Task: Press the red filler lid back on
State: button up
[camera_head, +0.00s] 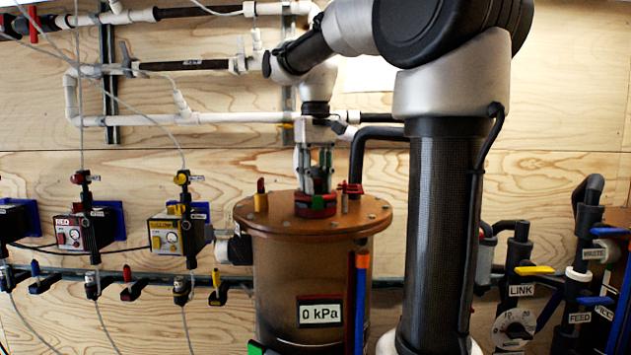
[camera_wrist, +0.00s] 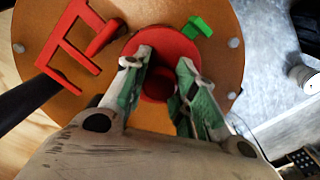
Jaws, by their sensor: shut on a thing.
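The red filler lid (camera_head: 315,210) is at the middle of the brown round top (camera_head: 272,222) of the filter vessel. My gripper (camera_head: 317,190) points down over it, its green-padded fingers shut on the lid's raised knob. In the wrist view the lid (camera_wrist: 185,48) shows as a red disc with a round red knob between my gripper's fingertips (camera_wrist: 163,75). The lid looks level and at the height of the vessel top. I cannot tell whether it is fully seated, as the fingers and wrist hide part of its edge.
A red bracket (camera_wrist: 62,50) and a green tab (camera_wrist: 197,27) stand on the vessel top close to the lid. A yellow-and-red fitting (camera_head: 261,197) is at its left. A black pipe (camera_head: 358,155) rises behind. The vessel's display (camera_head: 320,313) reads 0 kPa.

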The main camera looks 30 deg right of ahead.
jog(key=shift+f, duration=0.1)
dwell(0.7)
jog(key=o, duration=1.1)
jog(key=shift+o, duration=0.5)
jog(key=o, duration=0.4)
jog(key=shift+r, duration=3.5)
grip_shut()
